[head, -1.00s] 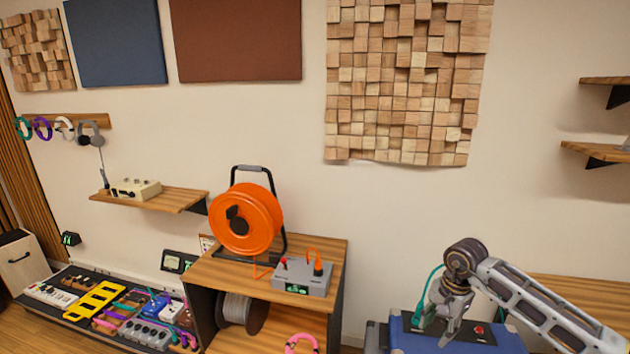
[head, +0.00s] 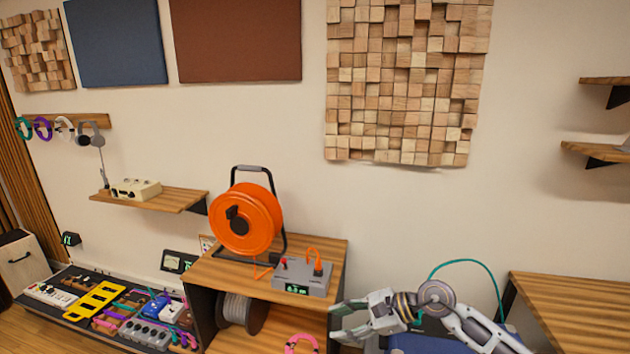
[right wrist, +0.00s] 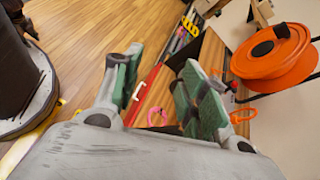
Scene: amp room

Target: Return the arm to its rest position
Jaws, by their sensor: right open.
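My right arm (head: 470,322) comes in from the bottom right in the head view. Its gripper (head: 345,318) points left, in front of the wooden cabinet's right side. In the right wrist view the two green-padded fingers (right wrist: 160,85) stand apart with nothing between them; the wood floor shows past them. A blue box (head: 425,344) sits below the arm, mostly hidden by it. A teal cable (head: 468,261) arches up behind the arm. My left gripper is not in view.
A wooden cabinet (head: 335,265) holds an orange cable reel (head: 262,218) and a grey box (head: 303,281). A pink cable (head: 301,343) lies on its lower shelf. A wooden top (head: 575,300) stands at right. A pedalboard (head: 75,320) lies at far left.

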